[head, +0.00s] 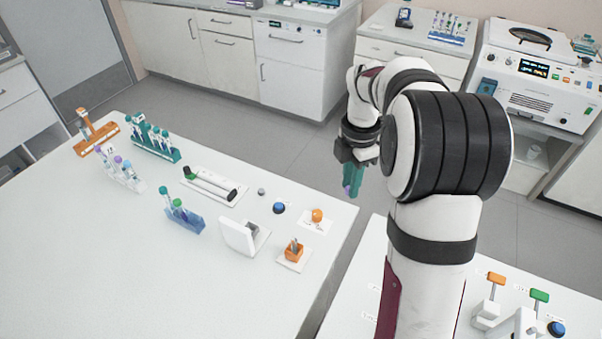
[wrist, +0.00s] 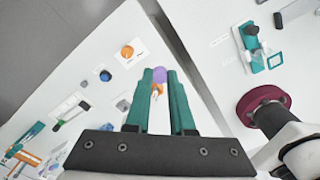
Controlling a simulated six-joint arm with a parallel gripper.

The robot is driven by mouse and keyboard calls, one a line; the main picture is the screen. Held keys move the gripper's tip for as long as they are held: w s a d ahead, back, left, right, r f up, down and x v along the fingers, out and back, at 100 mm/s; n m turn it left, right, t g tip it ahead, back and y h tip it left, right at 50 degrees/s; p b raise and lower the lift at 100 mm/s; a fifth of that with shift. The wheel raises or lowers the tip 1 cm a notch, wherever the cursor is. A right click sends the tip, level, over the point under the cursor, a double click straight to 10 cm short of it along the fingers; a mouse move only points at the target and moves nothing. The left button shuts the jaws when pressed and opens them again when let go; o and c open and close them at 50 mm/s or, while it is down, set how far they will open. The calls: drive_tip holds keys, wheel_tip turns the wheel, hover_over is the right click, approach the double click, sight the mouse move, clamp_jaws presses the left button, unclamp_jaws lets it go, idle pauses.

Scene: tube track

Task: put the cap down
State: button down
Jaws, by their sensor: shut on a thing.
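My gripper (head: 351,186) hangs in the air past the right edge of the white table in the head view, its teal fingers pointing down. It is shut on a small purple cap (head: 346,190), which shows between the fingertips. In the wrist view the purple cap (wrist: 160,74) sits at the very tips of the two teal fingers (wrist: 160,84). The fingers hide part of the cap's sides. I cannot tell which tube it belongs to.
The white table (head: 100,260) holds a blue tube rack (head: 184,218), a teal rack (head: 155,145), a clear rack (head: 125,178), an orange rack (head: 92,140), a blue dome (head: 279,208), an orange knob (head: 317,215) and an orange block (head: 293,252). The table's front left is clear.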

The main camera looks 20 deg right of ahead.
drive_tip(key=w+d+f, duration=0.2)
drive_tip(key=w+f, duration=0.6)
hover_over(301, 202)
drive_tip(key=f, duration=0.6)
drive_tip(key=shift+s+d, duration=0.1)
drive_tip(key=shift+d, duration=0.1)
drive_tip(key=shift+a+f, duration=0.15)
drive_tip(key=shift+f, duration=1.95)
drive_tip(key=shift+f, duration=0.1)
drive_tip(key=c, duration=0.8)
unclamp_jaws()
